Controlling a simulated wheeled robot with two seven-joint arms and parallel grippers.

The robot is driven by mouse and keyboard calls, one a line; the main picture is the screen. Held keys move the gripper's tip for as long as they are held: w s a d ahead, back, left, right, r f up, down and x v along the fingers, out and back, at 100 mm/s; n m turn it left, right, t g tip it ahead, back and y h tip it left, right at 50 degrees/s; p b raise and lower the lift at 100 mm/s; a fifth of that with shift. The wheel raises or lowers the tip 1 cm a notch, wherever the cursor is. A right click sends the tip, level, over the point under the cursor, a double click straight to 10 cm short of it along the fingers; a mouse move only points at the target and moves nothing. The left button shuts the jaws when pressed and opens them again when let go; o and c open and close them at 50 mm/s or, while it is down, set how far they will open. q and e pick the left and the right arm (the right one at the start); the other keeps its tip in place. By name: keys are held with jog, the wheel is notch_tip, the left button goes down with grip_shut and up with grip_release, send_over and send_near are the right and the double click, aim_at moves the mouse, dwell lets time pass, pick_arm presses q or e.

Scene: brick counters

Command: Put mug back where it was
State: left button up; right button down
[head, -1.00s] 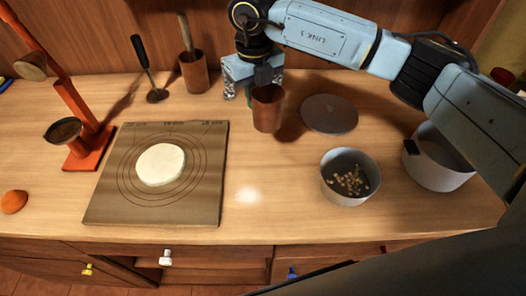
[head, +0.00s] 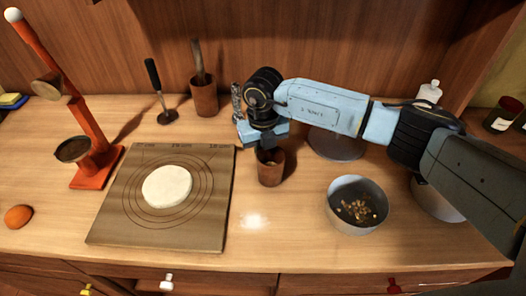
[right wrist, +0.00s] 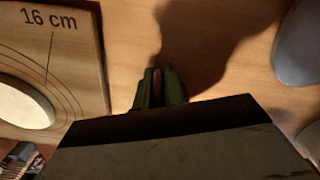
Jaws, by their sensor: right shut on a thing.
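The mug (head: 270,172) is a plain brown cup, upright right of the dough board in the head view. My right gripper (head: 266,150) is at the mug's top and shut on its rim or wall, coming from above and behind. In the right wrist view the two dark fingers (right wrist: 160,88) are close together with a thin reddish-brown strip between them. The rest of the mug is hidden there. I cannot tell whether the mug's base touches the counter. My left gripper is not in view.
A board (head: 215,215) with round dough lies left of the mug. A bowl of nuts (head: 336,214) stands to the right. A grey disc (head: 338,150) and a pot (head: 432,207) are partly hidden by my arm. A brown utensil cup (head: 205,98) stands behind.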

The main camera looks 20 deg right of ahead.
jog(key=shift+f, duration=0.1)
jog(key=c, duration=1.5)
grip_release()
notch_tip(320, 180, up, 12)
jog(key=shift+r, duration=0.2)
